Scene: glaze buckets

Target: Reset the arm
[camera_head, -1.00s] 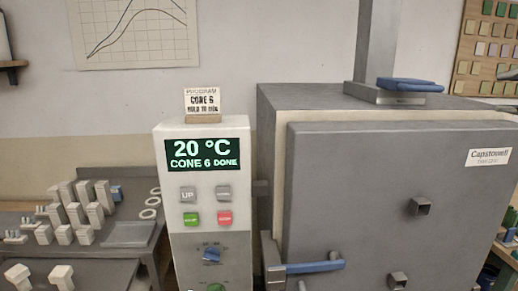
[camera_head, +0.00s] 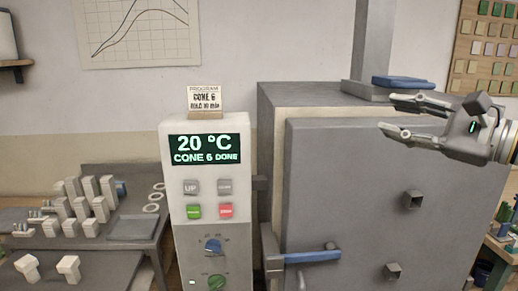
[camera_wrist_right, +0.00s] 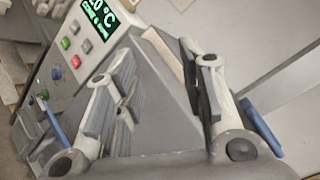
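My right gripper (camera_head: 385,116) is at the right of the head view, in front of the upper part of the grey kiln door (camera_head: 345,190). Its fingers point left and stand wide apart with nothing between them. In the right wrist view its open fingers (camera_wrist_right: 160,95) show with the kiln and control panel beyond. My left gripper is in neither view.
The control panel (camera_head: 207,185) reads 20 °C, CONE 6 DONE. The kiln's blue handle (camera_head: 312,257) is low on the door's left side. A blue folded item (camera_head: 403,83) lies on top. A grey table (camera_head: 130,231) with pale blocks stands left. Space before the panel is clear.

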